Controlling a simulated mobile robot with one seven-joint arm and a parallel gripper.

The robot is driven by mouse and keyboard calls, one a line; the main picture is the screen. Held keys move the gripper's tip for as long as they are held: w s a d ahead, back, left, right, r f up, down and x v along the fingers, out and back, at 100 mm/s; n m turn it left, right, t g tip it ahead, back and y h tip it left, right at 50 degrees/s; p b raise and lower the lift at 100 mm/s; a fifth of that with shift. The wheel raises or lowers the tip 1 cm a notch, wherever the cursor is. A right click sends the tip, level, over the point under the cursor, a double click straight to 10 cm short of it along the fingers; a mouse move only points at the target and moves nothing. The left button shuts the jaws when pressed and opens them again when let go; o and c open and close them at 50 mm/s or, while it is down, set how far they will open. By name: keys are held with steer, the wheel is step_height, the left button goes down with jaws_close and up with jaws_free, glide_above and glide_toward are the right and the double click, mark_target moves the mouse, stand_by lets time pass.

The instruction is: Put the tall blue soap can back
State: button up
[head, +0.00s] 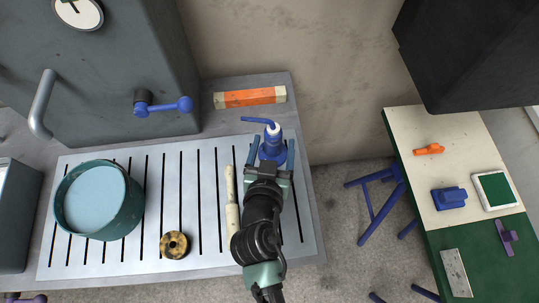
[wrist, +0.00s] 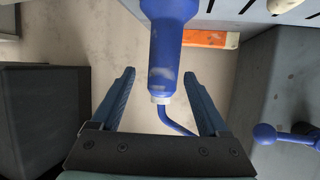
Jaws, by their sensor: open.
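The tall blue soap can (head: 272,150) has a white collar and a bent blue spout. In the head view it is at the back right of the slotted metal plate (head: 130,165), seen from above; its foot is hidden. In the wrist view the can (wrist: 172,50) comes down from the top, with its white neck and spout low in the picture. My gripper (head: 271,157) is open, with one finger on each side of the can.
On the plate are a teal pot of pale liquid (head: 95,197), a yellow-black ring (head: 175,245) and a pale rod (head: 231,210). An orange-and-cream block (head: 250,97) lies behind. A grey machine with a blue lever (head: 163,106) stands back left; a green-and-cream bench (head: 432,190) stands right.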

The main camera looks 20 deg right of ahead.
steer(key=b+v, duration=0.1)
steer(key=v, duration=0.5)
steer(key=shift+s+r, duration=0.2)
steer(key=shift+s, duration=0.1)
steer(key=shift+a, duration=0.1)
steer(key=w+a+r+n+t+y, duration=0.15)
steer(key=w+r+t, duration=0.35)
steer(key=r, duration=0.9)
steer(key=w+a+r+t, duration=0.2)
steer(key=w+r, duration=0.5)
steer(key=r, duration=0.6)
steer(key=s+a+r+n+t+y, duration=0.1)
steer(key=s+a+r+t, duration=0.1)
steer(key=r, duration=0.7)
steer(key=s+a+r+n+t+y, duration=0.2)
steer(key=s+r+t, duration=0.1)
steer(key=r, duration=0.7)
steer(key=s+a+r+n+t+y, duration=0.1)
steer(key=s+a+r+t+y, duration=0.1)
steer(key=r, duration=0.7)
steer(key=shift+s+a+r+n+t, duration=0.2)
steer(key=shift+s+n+t, duration=0.2)
steer(key=shift+t, duration=0.5)
steer(key=shift+d+y, duration=0.1)
steer(key=shift+y, duration=0.15)
steer(key=shift+f, duration=0.1)
